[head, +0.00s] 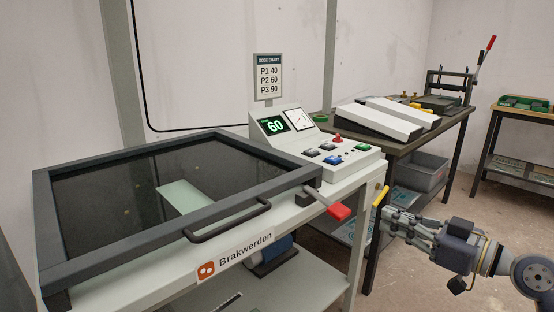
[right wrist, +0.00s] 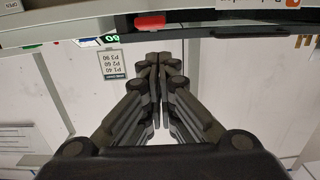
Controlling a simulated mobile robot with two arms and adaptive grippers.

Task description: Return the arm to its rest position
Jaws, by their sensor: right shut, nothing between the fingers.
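My right gripper (head: 388,216) is at the lower right of the head view, in front of the plate processor's right end and pointing left. In the right wrist view its dark fingers (right wrist: 158,62) are together with nothing between them. A small yellow piece (head: 380,196) shows at the fingertips in the head view; I cannot tell whether it touches them. The plate processor (head: 205,250) has its dark-glass lid (head: 100,195) down, with a pale plate visible under the glass. Its display (head: 274,126) reads 60. A red-ended lever (head: 339,211) sticks out at the front. My left gripper is not in view.
A dose chart sign (head: 268,77) stands behind the control panel. A dark bench (head: 440,128) with white sloped units (head: 385,118) and a press (head: 450,88) is behind my right arm. A grey bin (head: 422,171) sits below it. Open floor lies right of the processor.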

